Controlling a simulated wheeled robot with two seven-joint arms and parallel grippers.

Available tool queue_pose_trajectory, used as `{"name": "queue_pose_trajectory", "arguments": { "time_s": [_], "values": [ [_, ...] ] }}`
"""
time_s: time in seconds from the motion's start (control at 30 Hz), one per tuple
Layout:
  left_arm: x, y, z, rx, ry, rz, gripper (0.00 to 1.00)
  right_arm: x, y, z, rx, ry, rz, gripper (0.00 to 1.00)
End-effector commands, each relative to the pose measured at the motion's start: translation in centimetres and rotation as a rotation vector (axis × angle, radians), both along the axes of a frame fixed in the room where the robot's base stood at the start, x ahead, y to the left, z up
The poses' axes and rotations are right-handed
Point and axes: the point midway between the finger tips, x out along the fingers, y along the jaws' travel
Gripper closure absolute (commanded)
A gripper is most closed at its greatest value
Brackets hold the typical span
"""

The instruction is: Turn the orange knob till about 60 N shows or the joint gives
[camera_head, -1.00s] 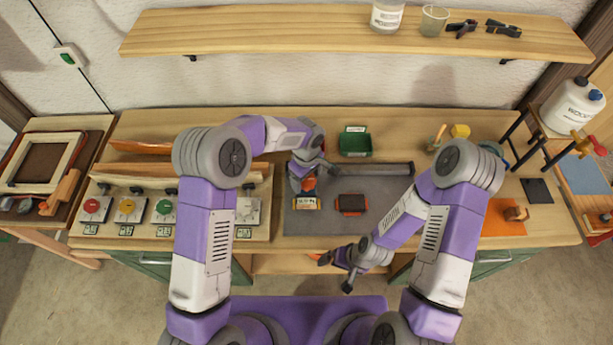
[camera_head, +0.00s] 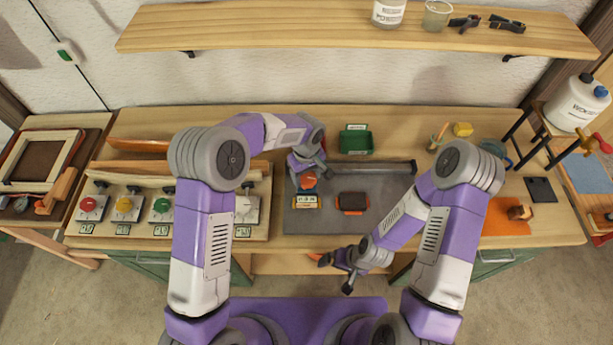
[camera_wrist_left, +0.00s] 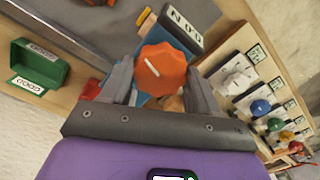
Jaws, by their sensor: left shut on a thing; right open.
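The orange knob (camera_wrist_left: 163,68), round and notched with a white pointer line, sits between the two fingers of my left gripper (camera_wrist_left: 160,88), which is shut on it. In the head view the knob (camera_head: 308,181) shows below the left gripper. Next to the knob is a small display (camera_head: 306,201); it also shows in the left wrist view (camera_wrist_left: 186,27), but I cannot read its figure surely. Any lath under test is not clear to see. My right gripper (camera_head: 337,273) is open and empty at the bench's front edge.
A dark block with orange ends (camera_head: 352,203) lies on the grey mat (camera_head: 390,215). A green tray (camera_head: 355,142) stands behind it. Colored knobs on a panel (camera_head: 125,215) are at left. An orange sheet (camera_head: 505,222) lies at right.

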Motion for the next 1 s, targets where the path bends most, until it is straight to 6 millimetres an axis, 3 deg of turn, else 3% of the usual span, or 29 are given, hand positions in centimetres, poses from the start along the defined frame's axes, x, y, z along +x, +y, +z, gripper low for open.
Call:
{"name": "queue_pose_trajectory", "arguments": {
  "time_s": [0.4,1.0],
  "values": [
    [0.0,-0.1,0.0,-0.003,-0.001,-0.395,0.70,0.0,0.0,-2.2,0.000,0.000,0.000,0.00],
    [0.0,-0.1,0.2,-0.003,-0.002,-0.965,0.70,0.0,0.0,-3.4,0.000,0.000,0.000,0.00]
  ]
}}
